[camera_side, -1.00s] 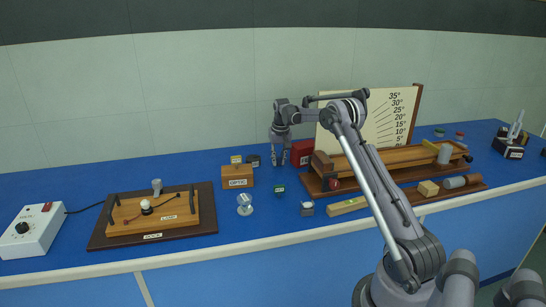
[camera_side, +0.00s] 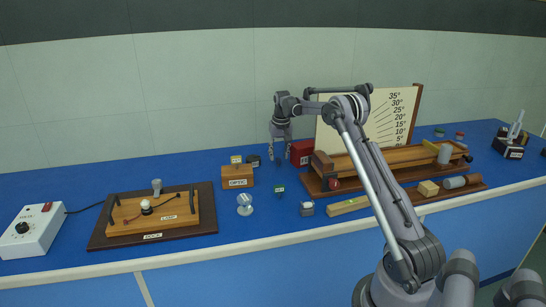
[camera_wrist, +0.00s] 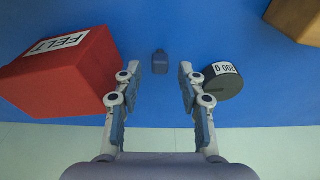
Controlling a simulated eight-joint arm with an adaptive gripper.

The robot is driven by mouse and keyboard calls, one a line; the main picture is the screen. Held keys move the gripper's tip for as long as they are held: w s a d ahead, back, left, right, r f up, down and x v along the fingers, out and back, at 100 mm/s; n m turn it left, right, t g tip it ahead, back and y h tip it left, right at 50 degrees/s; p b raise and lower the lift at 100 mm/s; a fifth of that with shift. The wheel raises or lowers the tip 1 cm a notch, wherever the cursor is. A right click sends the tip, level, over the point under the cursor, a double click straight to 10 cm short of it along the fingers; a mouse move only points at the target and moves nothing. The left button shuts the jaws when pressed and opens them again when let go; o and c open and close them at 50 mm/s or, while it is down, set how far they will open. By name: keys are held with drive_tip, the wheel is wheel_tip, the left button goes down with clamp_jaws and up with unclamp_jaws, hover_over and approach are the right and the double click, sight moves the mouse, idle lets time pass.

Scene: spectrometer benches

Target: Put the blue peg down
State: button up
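The blue peg (camera_wrist: 160,62) shows in the wrist view as a small dark-blue piece with a narrower end. It is on the blue bench top, just beyond the gap between my fingertips. My gripper (camera_wrist: 158,72) is open, with a clear gap between its fingers, and nothing is held in them. In the side view my gripper (camera_side: 281,157) hangs above the back of the bench, left of the red box. I cannot make out the peg against the blue top in the side view.
The red FELT box (camera_wrist: 62,72) stands close to one finger and the dark 200 g weight (camera_wrist: 222,82) close to the other. The ramp (camera_side: 400,158) is to the right.

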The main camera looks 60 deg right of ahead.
wheel_tip(320, 180, up, 9)
drive_tip(key=s+a, duration=0.1)
drive_tip(key=s+a+r+n+t, duration=0.2)
drive_tip(key=a+r, duration=0.2)
drive_tip(key=a, duration=0.8)
drive_tip(key=s+a+r+n+t, duration=0.15)
drive_tip(key=a+r, duration=0.35)
drive_tip(key=a, duration=0.8)
drive_tip(key=s+a+f+n+t, duration=0.1)
drive_tip(key=s+a+f, duration=0.3)
drive_tip(key=s+a, duration=0.4)
drive_tip(key=s+a+f+n+t+y, duration=0.1)
drive_tip(key=s+a+f+n, duration=0.3)
drive_tip(key=s+a, duration=0.4)
drive_tip(key=shift+s+a+f, duration=0.2)
drive_tip(key=shift+a, duration=0.35)
drive_tip(key=shift+n+t, duration=0.25)
